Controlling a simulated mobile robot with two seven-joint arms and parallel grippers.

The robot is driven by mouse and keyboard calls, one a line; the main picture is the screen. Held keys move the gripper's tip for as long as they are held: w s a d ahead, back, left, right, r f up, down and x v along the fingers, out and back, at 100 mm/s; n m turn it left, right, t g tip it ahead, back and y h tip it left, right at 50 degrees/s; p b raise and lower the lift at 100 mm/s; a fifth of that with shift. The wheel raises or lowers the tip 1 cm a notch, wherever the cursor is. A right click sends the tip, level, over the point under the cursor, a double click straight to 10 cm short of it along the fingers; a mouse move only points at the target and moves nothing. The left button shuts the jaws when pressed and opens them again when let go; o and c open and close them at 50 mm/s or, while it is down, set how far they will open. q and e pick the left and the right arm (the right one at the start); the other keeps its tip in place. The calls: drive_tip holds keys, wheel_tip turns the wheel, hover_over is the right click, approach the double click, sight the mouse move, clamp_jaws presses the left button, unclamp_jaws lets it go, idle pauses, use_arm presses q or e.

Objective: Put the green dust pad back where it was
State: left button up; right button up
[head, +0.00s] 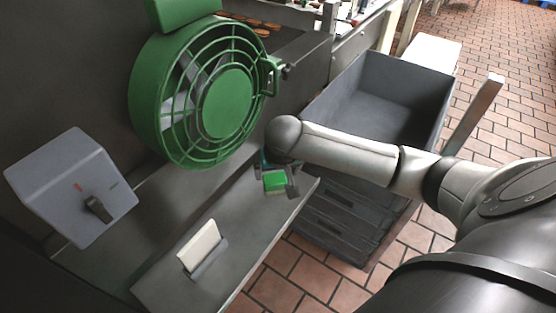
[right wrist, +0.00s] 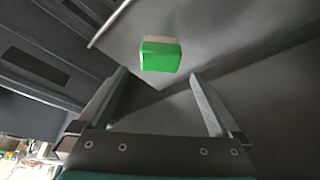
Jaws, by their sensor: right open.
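The green dust pad (head: 275,182) is a small block with a bright green face and a pale backing. It is at the far end of the grey metal ledge (head: 240,232) in the head view. The right wrist view shows the pad (right wrist: 161,56) just beyond my fingertips, in line with the gap between them. My right gripper (right wrist: 159,76) is open and empty, its two fingers apart, and the pad is not between them. I cannot tell whether the pad touches a fingertip. My left gripper is not in view.
A white pad (head: 199,243) stands in a grey holder (head: 208,262) on the near part of the ledge. A green caged fan (head: 228,103) hangs above it. A grey switch box (head: 65,180) is at left. An open dark crate (head: 385,85) stands beyond my right arm.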

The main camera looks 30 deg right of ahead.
drive_tip(key=shift+p+v, duration=0.5)
drive_tip(key=shift+v, duration=1.7)
drive_tip(key=shift+f, duration=0.1)
idle(0.5)
